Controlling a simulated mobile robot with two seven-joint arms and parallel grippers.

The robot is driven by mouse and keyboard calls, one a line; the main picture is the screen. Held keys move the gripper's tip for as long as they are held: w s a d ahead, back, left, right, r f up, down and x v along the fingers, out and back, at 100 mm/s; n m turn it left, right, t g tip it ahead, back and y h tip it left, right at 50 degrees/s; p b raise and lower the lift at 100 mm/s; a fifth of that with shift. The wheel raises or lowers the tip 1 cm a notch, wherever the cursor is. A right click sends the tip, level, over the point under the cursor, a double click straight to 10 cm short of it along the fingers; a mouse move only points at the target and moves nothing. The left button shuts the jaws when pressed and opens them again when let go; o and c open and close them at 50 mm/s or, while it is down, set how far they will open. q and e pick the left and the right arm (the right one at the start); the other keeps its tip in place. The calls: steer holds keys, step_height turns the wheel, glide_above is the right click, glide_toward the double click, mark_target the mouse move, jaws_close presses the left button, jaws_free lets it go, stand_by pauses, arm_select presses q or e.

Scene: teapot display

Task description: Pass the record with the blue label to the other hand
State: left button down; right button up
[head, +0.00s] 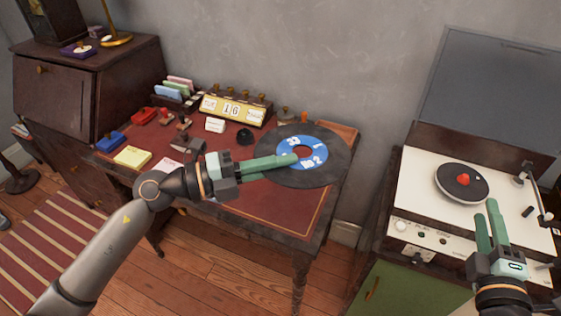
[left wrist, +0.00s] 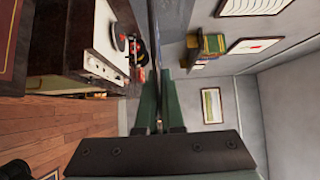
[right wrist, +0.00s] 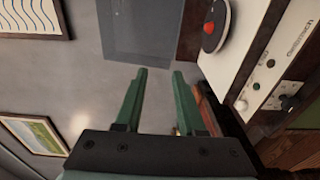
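The black record with the blue label (head: 315,147) is above the desk, its label facing up. My left gripper (head: 293,160) is shut on it, with the fingers reaching from its left edge toward the label. In the left wrist view the record (left wrist: 152,45) shows edge-on as a thin dark strip between the fingers. My right gripper (head: 486,212) is to the right, in front of the record player and apart from the record. In the right wrist view the right gripper (right wrist: 162,75) is open, with nothing between its fingers.
The desk (head: 265,215) holds a calendar (head: 231,109), a yellow note pad (head: 132,157) and several small items. A record player (head: 415,190) with a raised lid stands on a green-fronted cabinet (head: 400,290) at right. A gap of floor separates the desk and cabinet.

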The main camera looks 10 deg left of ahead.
steer(key=s+a+f+m+g+y+b, duration=0.1)
steer(key=s+f+m+g, duration=0.15)
steer(key=f, duration=0.75)
steer(key=s+a+f+m+g+y, duration=0.1)
steer(key=f+m+g, duration=0.25)
steer(key=f, duration=0.55)
steer(key=s+a+f+m+g+y, duration=0.1)
steer(key=s+a+f+m, duration=0.3)
steer(key=f, duration=0.3)
steer(key=s+a+f+m+g+y, duration=0.1)
steer(key=s+a+f+m+y, duration=0.1)
steer(key=s+a+f+m, duration=0.2)
step_height(320, 180, down, 3)
steer(key=s+a, duration=0.2)
steer(key=shift+a, duration=0.35)
